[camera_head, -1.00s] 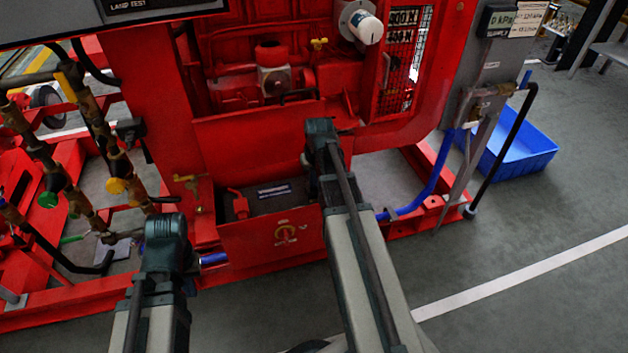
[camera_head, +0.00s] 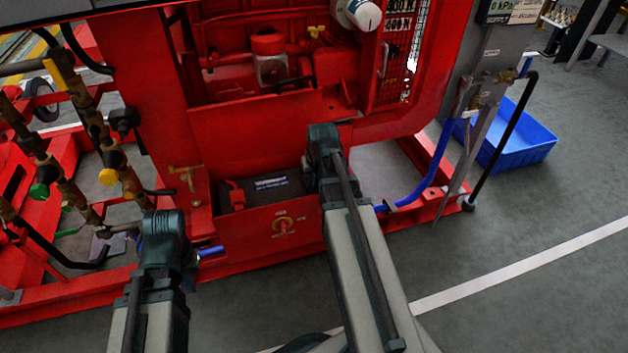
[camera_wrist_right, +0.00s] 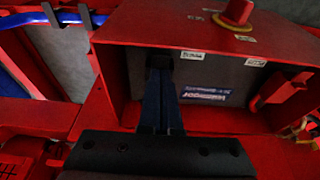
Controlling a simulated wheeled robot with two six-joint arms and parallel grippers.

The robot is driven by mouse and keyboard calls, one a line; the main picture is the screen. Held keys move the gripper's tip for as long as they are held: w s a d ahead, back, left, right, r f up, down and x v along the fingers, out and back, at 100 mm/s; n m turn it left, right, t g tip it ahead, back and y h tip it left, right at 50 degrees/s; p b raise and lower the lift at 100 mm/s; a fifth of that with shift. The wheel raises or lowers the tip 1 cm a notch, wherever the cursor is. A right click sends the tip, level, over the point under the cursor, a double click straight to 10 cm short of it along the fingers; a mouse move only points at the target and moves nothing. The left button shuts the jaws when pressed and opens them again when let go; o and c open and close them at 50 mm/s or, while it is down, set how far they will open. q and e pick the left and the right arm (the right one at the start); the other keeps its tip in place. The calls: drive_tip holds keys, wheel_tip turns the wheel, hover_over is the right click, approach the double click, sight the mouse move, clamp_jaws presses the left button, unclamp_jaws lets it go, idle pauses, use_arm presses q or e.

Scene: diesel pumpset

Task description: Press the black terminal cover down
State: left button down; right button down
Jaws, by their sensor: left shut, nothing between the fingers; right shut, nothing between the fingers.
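The battery (camera_head: 268,190) is a dark block with a white label, set in a red box (camera_head: 285,250) low on the pumpset; it also shows in the right wrist view (camera_wrist_right: 225,75). My right gripper (camera_wrist_right: 160,70) is shut and empty, its dark blue fingers reaching over the battery's left end. A small black piece (camera_wrist_right: 159,61) at its fingertips looks like the black terminal cover; I cannot tell whether they touch. In the head view my right arm hides that spot. A red terminal cover (camera_wrist_right: 277,90) sits at the battery's other end. My left gripper (camera_head: 163,235) is left of the box, fingertips hidden.
The red engine frame (camera_head: 255,140) rises behind the box. Brass valves and pipes (camera_head: 108,160) stand on the left. A blue hose (camera_head: 425,185) and blue bin (camera_head: 520,140) are on the right. The grey floor in front is clear.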

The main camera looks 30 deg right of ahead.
drive_tip(key=shift+r+p, duration=0.6)
drive_tip(key=shift+r, duration=0.15)
drive_tip(key=shift+r+p, duration=0.9)
wheel_tip(320, 180, up, 3)
drive_tip(key=p, duration=0.3)
wheel_tip(320, 180, up, 8)
drive_tip(key=p, duration=0.8)
hover_over(314, 190)
drive_tip(key=s+a, duration=0.1)
drive_tip(key=s, duration=0.3)
drive_tip(key=shift+s+r, duration=0.15)
drive_tip(key=s+a+r+n+g+p, duration=0.1)
drive_tip(key=s+a+r+n+p, duration=0.2)
drive_tip(key=a+r+p, duration=0.9)
drive_tip(key=s+a+r+n+g+p, duration=0.2)
drive_tip(key=s+a+r+p, duration=0.4)
drive_tip(key=a+r+p, duration=0.6)
drive_tip(key=a+n+p, duration=0.1)
drive_tip(key=a, duration=0.3)
drive_tip(key=shift+s+n+g+h, duration=0.25)
drive_tip(key=shift+n+g+h, duration=0.05)
